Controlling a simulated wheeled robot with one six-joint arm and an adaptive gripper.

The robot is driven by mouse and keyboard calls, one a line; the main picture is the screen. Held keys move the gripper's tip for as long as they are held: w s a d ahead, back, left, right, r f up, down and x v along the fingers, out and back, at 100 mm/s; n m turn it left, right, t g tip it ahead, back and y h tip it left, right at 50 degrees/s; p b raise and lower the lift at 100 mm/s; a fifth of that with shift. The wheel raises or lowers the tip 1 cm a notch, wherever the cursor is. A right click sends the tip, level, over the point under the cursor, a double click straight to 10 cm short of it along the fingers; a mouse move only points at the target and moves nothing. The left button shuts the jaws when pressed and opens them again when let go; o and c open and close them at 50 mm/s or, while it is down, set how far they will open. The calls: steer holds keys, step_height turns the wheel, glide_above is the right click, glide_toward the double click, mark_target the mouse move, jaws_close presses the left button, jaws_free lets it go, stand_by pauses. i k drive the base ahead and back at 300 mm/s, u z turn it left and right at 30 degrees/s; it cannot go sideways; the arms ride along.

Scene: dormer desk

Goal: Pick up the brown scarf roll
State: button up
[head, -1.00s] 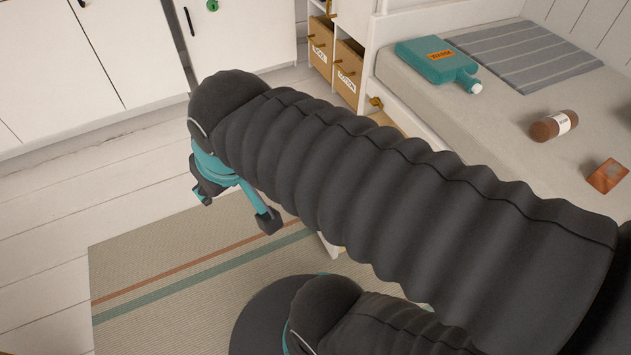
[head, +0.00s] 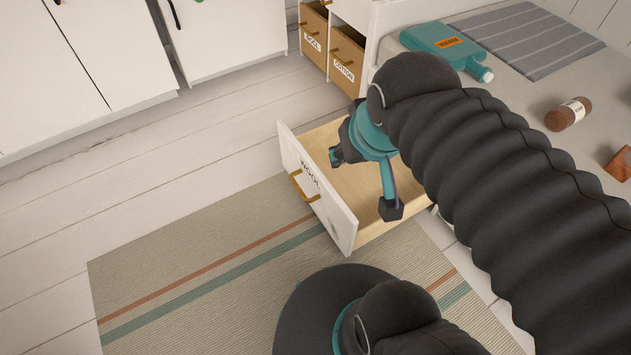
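The brown scarf roll (head: 568,114) with a white label band lies on the grey surface at the right. My gripper (head: 363,182) is open and empty, with its teal and black fingers apart. It hangs over an open drawer (head: 321,201) labelled "WOOL", far to the left of the roll. The visible part of the drawer's inside is bare wood. My arm hides its right side.
A teal bottle (head: 449,50) and a grey striped mat (head: 525,38) lie behind the roll. A reddish-brown block (head: 620,163) lies at the right edge. Small wool and cotton drawers (head: 346,66) stand at the back. A striped rug (head: 190,262) covers the floor.

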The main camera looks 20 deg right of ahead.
mark_target(565, 116)
steer(key=z, duration=2)
steer(key=k, duration=0.5)
steer(key=z, duration=1.45)
steer(key=i, duration=1.15)
steer(key=u, duration=1.1)
